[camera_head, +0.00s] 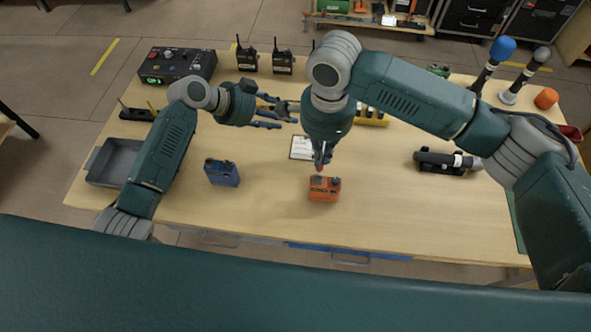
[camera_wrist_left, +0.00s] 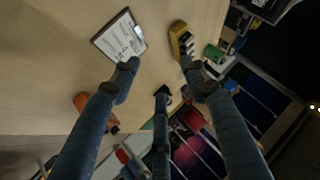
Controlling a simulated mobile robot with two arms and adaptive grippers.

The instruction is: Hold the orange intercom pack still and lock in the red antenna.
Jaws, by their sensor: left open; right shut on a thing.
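The orange intercom pack (camera_head: 324,189) stands on the table near its front middle; part of an orange thing, likely this pack, also shows behind a finger in the left wrist view (camera_wrist_left: 80,101). My right gripper (camera_head: 322,158) points down just above the pack, shut on the red antenna (camera_head: 319,168). Only a small red bit of it shows at the fingertips; I cannot tell whether it touches the pack. My left gripper (camera_head: 280,112) is open and empty, pointing right above the table's middle, behind and left of the pack. Its spread fingers fill the left wrist view (camera_wrist_left: 160,100).
A blue pack (camera_head: 222,173) stands left of the orange one. A clipboard (camera_head: 301,148) lies behind the orange pack. A grey tray (camera_head: 105,162) is at the left, a black holder (camera_head: 440,161) at the right. Radios (camera_head: 246,58) line the back. The front right table is clear.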

